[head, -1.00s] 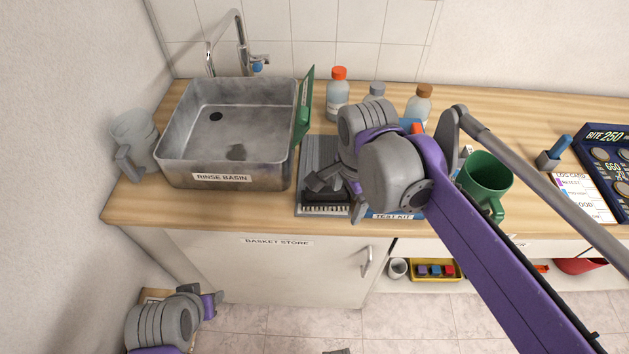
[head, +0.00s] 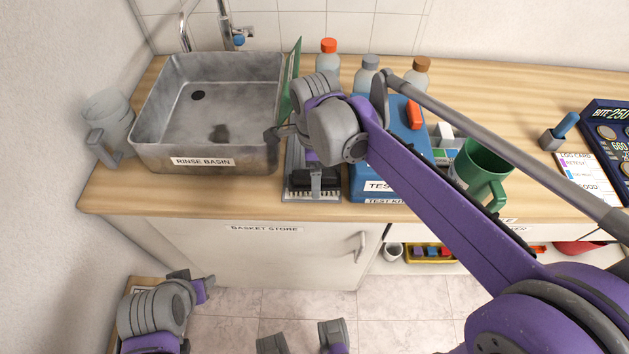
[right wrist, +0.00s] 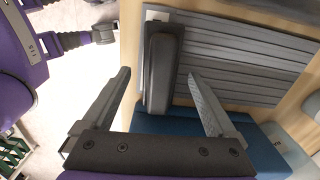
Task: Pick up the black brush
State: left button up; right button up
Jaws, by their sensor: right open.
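The black brush (head: 329,182) lies at the front end of a grey ribbed drainboard (head: 291,158), beside the rinse basin. In the right wrist view, the brush (right wrist: 160,65) is a long dark block lying between the lines of my two fingers. My right gripper (head: 296,158) is over the brush and partly hides it in the head view. In the right wrist view, my right gripper (right wrist: 158,76) is open, with a gap between each finger and the brush. My left gripper (head: 192,284) is low at the left, below the counter; its jaws are unclear.
The rinse basin (head: 205,162) stands left of the brush, with a green board (head: 294,75) at its right. The blue test kit (head: 375,187) is close on the right. A green mug (head: 480,165) stands further right. Bottles line the back.

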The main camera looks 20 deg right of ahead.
notch_tip(320, 180, down, 3)
jog(key=shift+f, duration=0.15)
grip_shut()
dwell(0.4)
